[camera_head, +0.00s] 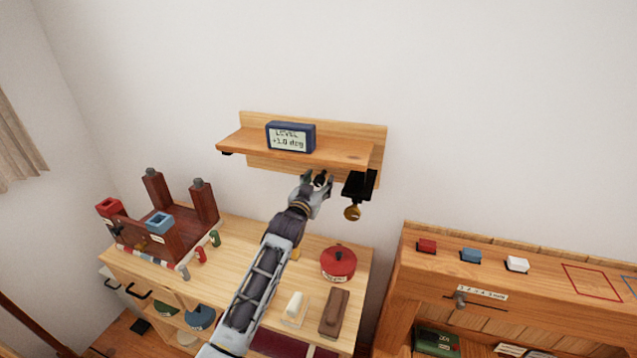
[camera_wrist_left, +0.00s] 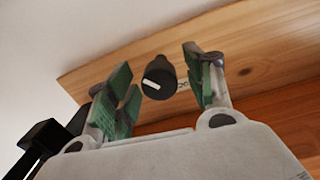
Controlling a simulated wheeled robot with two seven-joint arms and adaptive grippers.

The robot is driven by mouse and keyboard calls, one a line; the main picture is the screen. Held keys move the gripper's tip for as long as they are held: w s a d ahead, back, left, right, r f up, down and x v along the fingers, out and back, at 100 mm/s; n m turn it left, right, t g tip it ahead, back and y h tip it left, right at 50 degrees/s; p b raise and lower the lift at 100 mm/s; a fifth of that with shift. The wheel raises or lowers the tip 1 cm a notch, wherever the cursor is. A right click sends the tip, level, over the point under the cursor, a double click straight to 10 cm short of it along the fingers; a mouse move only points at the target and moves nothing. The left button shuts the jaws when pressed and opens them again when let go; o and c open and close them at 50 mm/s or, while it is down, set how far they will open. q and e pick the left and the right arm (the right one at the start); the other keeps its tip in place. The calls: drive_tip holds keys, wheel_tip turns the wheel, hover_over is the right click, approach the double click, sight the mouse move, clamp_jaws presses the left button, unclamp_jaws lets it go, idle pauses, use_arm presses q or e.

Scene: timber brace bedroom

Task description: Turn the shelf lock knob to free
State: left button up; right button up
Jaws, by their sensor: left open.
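The wooden wall shelf (camera_head: 340,150) hangs tilted, its right side lower in the head view. The lock knob (camera_wrist_left: 158,77) is a black round knob with a white pointer line, on the shelf's wooden board (camera_wrist_left: 230,50) in the left wrist view. My left gripper (camera_head: 318,180) is just below the shelf; in the left wrist view its green-padded fingers (camera_wrist_left: 162,88) stand open on either side of the knob, apart from it. The knob is not distinguishable in the head view. My right gripper is not in view.
A blue level display (camera_head: 291,137) reading +1.0 deg stands on the shelf. A black bracket with a brass knob (camera_head: 352,212) hangs right of my gripper. Below, the wooden bench holds a red round pot (camera_head: 338,263) and a brown block (camera_head: 334,312).

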use_arm(q)
drive_tip(key=shift+w, duration=0.15)
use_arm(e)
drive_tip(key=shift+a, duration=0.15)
use_arm(q)
drive_tip(key=shift+c, duration=1.5)
drive_tip(key=c, duration=0.7)
drive_tip(key=shift+c, duration=0.2)
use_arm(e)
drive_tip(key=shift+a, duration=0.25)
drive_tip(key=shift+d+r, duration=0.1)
